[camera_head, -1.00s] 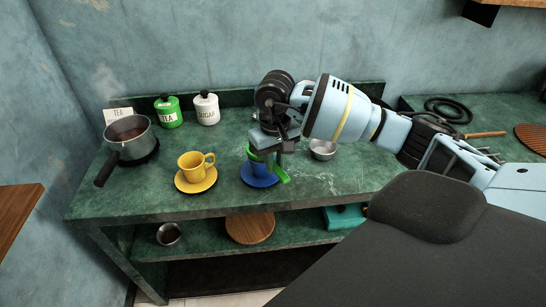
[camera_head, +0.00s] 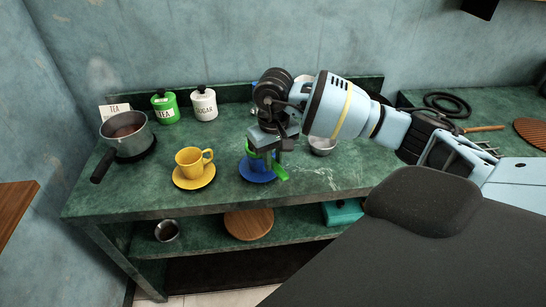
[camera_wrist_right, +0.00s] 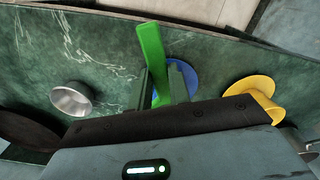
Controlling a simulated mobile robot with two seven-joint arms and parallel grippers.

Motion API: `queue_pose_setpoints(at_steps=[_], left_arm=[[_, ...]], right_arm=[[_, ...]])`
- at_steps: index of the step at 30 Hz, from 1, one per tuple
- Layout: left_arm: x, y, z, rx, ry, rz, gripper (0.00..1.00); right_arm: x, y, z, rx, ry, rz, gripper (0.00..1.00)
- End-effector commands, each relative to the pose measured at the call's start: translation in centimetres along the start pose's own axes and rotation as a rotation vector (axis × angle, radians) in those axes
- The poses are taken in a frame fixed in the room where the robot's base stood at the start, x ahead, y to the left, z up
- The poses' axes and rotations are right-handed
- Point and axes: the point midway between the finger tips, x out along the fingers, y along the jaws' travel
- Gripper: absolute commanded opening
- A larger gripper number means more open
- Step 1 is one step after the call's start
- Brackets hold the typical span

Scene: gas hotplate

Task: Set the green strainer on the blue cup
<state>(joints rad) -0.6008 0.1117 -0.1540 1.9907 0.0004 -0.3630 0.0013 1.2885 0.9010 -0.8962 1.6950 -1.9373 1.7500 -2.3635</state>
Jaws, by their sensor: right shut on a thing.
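The green strainer (camera_head: 281,173) is held in my right gripper (camera_head: 268,152), which is shut on it; its flat green handle (camera_wrist_right: 151,52) shows clearly in the right wrist view. The strainer's bowl is mostly hidden by the gripper. The blue cup (camera_head: 257,164) stands on a blue saucer (camera_head: 246,173), right under the gripper and partly hidden by it. The blue saucer also shows in the right wrist view (camera_wrist_right: 186,77) behind the fingers. I cannot tell whether the strainer touches the cup. My left gripper is not in view.
A yellow cup (camera_head: 190,162) on a yellow saucer (camera_head: 207,180) stands to the left. A metal bowl (camera_head: 322,147) stands close on the right. A steaming pot (camera_head: 125,137), a green tea tin (camera_head: 165,108) and a white sugar tin (camera_head: 204,105) are further left and back.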

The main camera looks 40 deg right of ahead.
Motion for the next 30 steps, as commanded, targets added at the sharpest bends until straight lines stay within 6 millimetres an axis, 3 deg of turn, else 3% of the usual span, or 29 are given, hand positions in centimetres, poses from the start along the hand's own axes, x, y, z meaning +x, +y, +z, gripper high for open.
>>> queue_pose_setpoints(at_steps=[5,6,11,21,30], left_arm=[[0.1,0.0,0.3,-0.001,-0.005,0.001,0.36],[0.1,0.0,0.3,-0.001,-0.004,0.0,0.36],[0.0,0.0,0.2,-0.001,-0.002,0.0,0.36],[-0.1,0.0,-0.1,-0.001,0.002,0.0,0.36],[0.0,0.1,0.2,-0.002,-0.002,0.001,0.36]], right_arm=[[0.4,0.0,0.0,0.0,0.0,0.0,0.0],[0.3,0.0,0.0,0.0,0.0,0.0,0.24],[0.2,0.0,0.0,0.0,0.0,0.0,0.44],[0.2,0.0,0.0,0.0,0.001,0.0,0.44],[-4.2,0.0,-0.1,0.0,0.004,0.0,0.44]])
